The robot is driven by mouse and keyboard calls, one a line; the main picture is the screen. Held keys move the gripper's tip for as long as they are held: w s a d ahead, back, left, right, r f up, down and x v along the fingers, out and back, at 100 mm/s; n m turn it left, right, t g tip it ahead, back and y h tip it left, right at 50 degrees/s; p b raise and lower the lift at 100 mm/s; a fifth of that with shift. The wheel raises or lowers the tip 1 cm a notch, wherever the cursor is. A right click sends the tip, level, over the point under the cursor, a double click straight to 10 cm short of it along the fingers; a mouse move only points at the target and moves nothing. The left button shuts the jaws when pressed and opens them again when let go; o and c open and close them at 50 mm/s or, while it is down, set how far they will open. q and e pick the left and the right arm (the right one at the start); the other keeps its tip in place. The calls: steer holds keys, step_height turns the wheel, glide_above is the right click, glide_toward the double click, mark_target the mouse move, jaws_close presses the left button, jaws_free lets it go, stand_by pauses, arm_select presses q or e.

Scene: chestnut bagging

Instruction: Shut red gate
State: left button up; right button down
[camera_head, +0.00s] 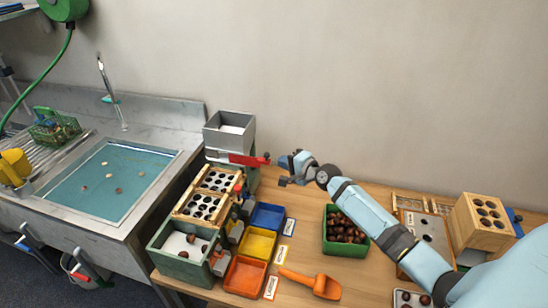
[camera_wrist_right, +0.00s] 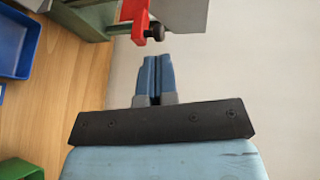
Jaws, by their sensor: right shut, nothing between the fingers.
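The red gate (camera_head: 248,159) is a flat red slide below the grey hopper (camera_head: 229,131) in the head view. Its end with a small knob sticks out to the right of the hopper. The red gate (camera_wrist_right: 138,17) and its dark knob (camera_wrist_right: 155,32) also show at the top of the right wrist view. My right gripper (camera_head: 284,164) is just right of the knob, with a small gap in the head view. Its blue fingers (camera_wrist_right: 151,62) are together and empty, pointing toward the knob. My left gripper is not in view.
Below the hopper are a wooden rack with round holes (camera_head: 184,212) and a green box (camera_head: 155,242). Blue (camera_head: 267,217), yellow (camera_head: 257,244) and orange (camera_head: 245,277) trays stand beside them. A green bin of chestnuts (camera_head: 328,245) and an orange scoop (camera_head: 318,285) lie nearer my arm.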

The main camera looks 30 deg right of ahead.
mark_target(269, 156)
steer(key=shift+x, duration=2.3)
steer(key=shift+a, duration=0.1)
steer(key=w+a, duration=0.1)
steer(key=w, duration=0.1)
steer(key=w+a, duration=0.2)
steer(key=shift+a+r, duration=0.15)
steer(key=shift+a, duration=0.1)
steer(key=shift+a+p, duration=0.1)
steer(key=shift+p, duration=0.2)
